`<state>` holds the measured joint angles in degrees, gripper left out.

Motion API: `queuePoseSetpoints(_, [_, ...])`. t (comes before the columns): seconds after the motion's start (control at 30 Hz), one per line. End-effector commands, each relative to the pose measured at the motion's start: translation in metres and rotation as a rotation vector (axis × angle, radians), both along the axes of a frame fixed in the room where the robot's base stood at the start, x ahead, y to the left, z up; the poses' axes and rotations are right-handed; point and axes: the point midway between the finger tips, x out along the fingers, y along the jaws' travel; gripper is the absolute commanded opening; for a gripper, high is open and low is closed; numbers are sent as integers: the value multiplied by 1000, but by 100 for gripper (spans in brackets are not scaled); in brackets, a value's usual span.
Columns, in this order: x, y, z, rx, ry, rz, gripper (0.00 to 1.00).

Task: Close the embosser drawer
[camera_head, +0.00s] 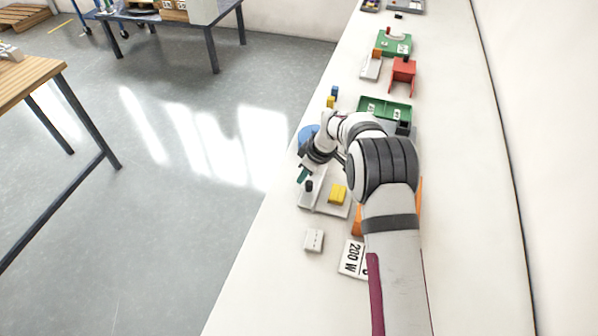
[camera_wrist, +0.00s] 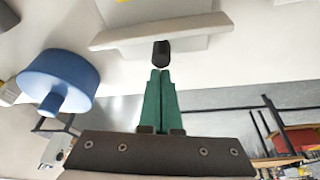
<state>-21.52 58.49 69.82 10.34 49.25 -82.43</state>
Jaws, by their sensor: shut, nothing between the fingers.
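The embosser drawer (camera_head: 320,205) is a pale grey tray pulled out toward the bench's left edge, with a black knob (camera_head: 309,186) on its front. A yellow block (camera_head: 337,193) sits on it. An orange part (camera_head: 357,222), likely the embosser body, is mostly hidden behind my arm. My gripper (camera_head: 303,174) has green fingers, shut and empty, just off the drawer front. In the wrist view my fingertips (camera_wrist: 160,72) point at the black knob (camera_wrist: 161,53) on the pale drawer front (camera_wrist: 115,38). A small gap, if any, separates them; contact is unclear.
A blue round object (camera_wrist: 58,78) stands close by; it also shows in the head view (camera_head: 307,134). A small white block (camera_head: 314,240) and a "200 W" card (camera_head: 352,260) lie nearer. Green trays (camera_head: 385,111) and a red stand (camera_head: 403,75) are farther along.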

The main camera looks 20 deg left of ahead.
Motion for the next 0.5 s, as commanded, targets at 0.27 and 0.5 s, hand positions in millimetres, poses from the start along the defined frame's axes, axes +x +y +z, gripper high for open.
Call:
queuePoseSetpoints(0.27, [1, -7, 0, 0, -1, 0, 0])
queuePoseSetpoints(0.5, [0, -66, 0, -1, 2, -5, 0])
